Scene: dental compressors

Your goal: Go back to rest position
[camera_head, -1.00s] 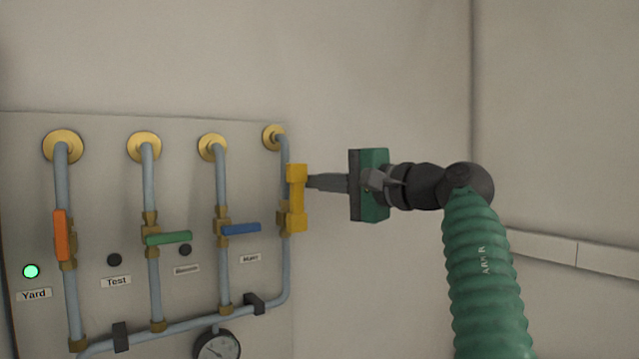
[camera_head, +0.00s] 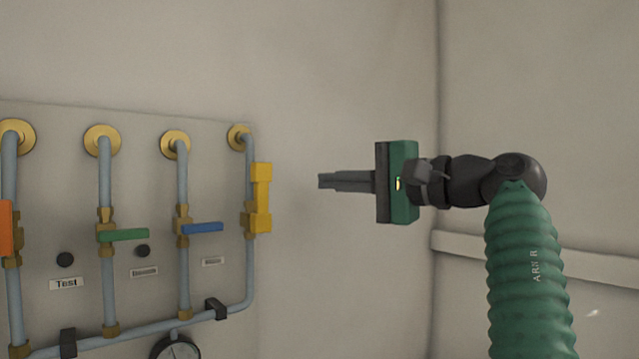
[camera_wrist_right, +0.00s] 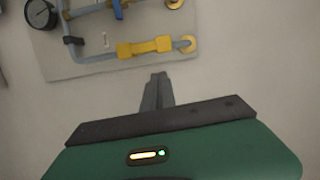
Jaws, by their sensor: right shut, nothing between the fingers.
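My right gripper (camera_head: 322,181) is shut and empty, with its fingers pointing left, to the right of the valve panel (camera_head: 50,180). A clear gap of wall lies between its fingertips and the yellow valve handle (camera_head: 262,197) on the panel's right pipe. In the right wrist view the shut fingers (camera_wrist_right: 159,78) point toward the panel, and the yellow handle (camera_wrist_right: 145,47) lies beyond them, apart. My left gripper is not in view.
The panel also carries an orange handle (camera_head: 6,228), a green handle (camera_head: 123,235) and a blue handle (camera_head: 203,228) on grey pipes. A gauge (camera_head: 175,348) is partly cut off below. A wall corner and ledge (camera_head: 530,258) are at the right.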

